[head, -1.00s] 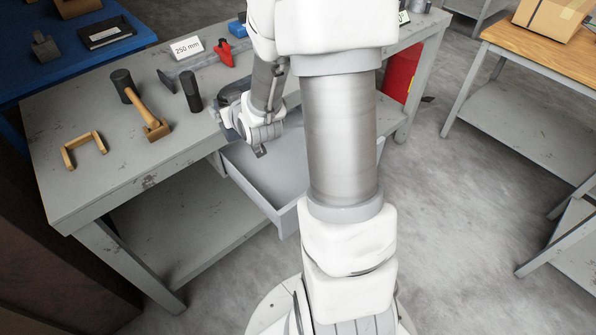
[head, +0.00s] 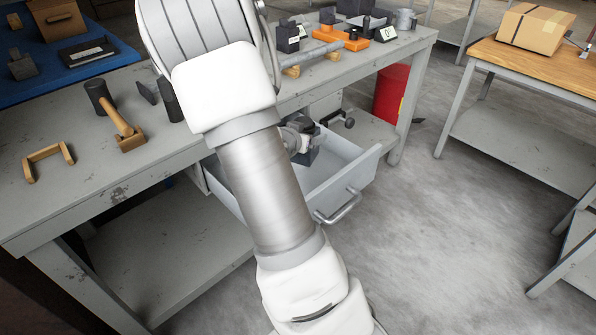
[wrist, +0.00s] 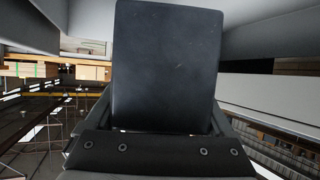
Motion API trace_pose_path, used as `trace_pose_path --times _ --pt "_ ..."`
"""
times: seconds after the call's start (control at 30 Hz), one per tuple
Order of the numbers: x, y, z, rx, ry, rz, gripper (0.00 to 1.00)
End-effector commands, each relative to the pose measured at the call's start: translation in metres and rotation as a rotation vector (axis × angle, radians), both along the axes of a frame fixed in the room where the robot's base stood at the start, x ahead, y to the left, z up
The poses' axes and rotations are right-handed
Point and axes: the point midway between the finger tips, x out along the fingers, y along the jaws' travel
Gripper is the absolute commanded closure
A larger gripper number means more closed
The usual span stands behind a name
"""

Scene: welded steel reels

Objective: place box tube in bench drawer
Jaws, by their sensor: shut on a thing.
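The bench drawer (head: 362,170) stands pulled out under the bench top, with its bar handle (head: 340,208) on the front. My gripper (head: 304,153) is at the drawer's opening, partly hidden behind my arm in the head view. In the wrist view a dark, flat-faced piece, taken as the box tube (wrist: 168,65), fills the middle, and my gripper is shut on it. In the head view the held piece is small and hard to tell from the dark jaws. Whether it touches the drawer floor cannot be told.
A red bin (head: 391,92) stands beyond the drawer. A wooden table with a carton (head: 540,28) is at right. Floor between is clear.

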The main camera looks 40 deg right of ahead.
Motion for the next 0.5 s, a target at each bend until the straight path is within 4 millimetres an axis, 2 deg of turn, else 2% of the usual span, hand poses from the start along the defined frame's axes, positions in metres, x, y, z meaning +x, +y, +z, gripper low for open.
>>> trace_pose_path --times 0.03,0.2,0.37,0.5 --pt "0.000 -0.001 -0.013 -0.001 0.001 0.000 1.00" --pt "0.000 -0.001 -0.042 -0.002 -0.001 0.000 1.00" --pt "0.000 0.000 -0.053 -0.003 -0.001 0.002 1.00" --pt "0.000 0.000 -0.072 -0.002 0.000 0.002 1.00"
